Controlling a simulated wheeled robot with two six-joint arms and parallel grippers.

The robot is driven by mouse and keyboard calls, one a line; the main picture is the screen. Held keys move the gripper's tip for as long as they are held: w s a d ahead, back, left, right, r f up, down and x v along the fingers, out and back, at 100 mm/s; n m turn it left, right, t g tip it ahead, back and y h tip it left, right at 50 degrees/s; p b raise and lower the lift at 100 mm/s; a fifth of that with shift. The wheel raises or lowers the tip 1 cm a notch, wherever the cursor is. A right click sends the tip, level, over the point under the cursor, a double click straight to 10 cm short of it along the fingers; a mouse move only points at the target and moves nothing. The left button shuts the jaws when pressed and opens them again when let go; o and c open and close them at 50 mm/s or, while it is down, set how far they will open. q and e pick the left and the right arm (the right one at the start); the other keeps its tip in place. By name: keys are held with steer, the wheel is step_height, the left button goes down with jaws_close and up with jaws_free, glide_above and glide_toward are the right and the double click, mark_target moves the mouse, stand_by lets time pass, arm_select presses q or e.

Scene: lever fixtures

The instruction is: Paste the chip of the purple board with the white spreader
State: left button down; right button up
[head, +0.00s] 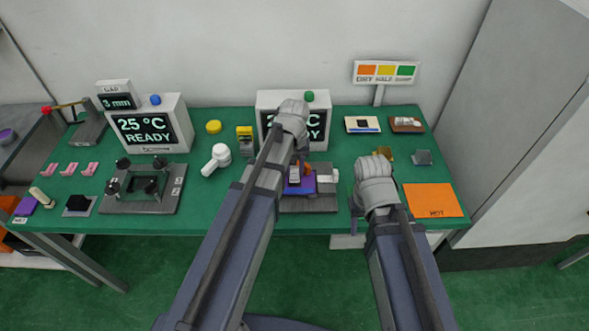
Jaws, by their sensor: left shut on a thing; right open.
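The purple board (303,188) lies on a grey fixture (310,204) at the middle front of the table, partly covered by my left arm. My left gripper (295,177) is directly over the board, shut on what looks like the white spreader, which is mostly hidden by the gripper and arm. I cannot tell whether its end touches the board. The chip is hidden. A white block (324,179) shows at the board's right side. My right gripper (357,203) is open and empty, near the table's front edge right of the fixture.
A display box (320,135) stands behind my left gripper, another (150,122) at left. A white handled tool (217,159) and an empty-looking clamp fixture (142,187) lie left. An orange HOT mat (433,201) lies right. Several small parts sit at far left and back right.

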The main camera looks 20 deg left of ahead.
arm_select(q)
steer(key=shift+f+b, duration=0.3)
steer(key=shift+w+d, duration=0.1)
stand_by(0.4)
steer(key=shift+w+d+r, duration=0.15)
steer(key=shift+w+d, duration=0.1)
steer(key=shift+d, duration=0.15)
steer(key=shift+a, duration=0.2)
steer(key=shift+s+a, duration=0.35)
steer(key=shift+a, duration=0.55)
steer(key=shift+d, duration=0.2)
steer(key=shift+s+d, duration=0.1)
steer(key=shift+d, duration=0.95)
steer(key=shift+a, duration=0.1)
steer(key=shift+s+a, duration=0.25)
steer(key=shift+a, duration=0.75)
